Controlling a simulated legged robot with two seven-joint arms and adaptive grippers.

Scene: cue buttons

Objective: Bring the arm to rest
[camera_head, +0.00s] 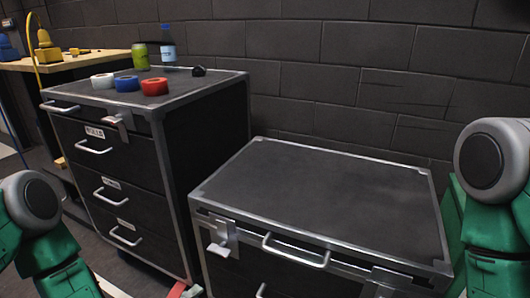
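Part of my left arm, green with a grey and black round joint, shows at the lower left edge. Part of my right arm, with the same colours, shows at the right edge beside the low cabinet. Neither gripper is in the picture, so I cannot see whether they are open, shut or holding anything.
A green can (140,56), a blue bottle (168,45) and a small black object (199,71) stand at the taller cabinet's back. The low cabinet's top (320,195) is bare. A wooden bench (85,60) is far left. A dark block wall (350,70) closes the back.

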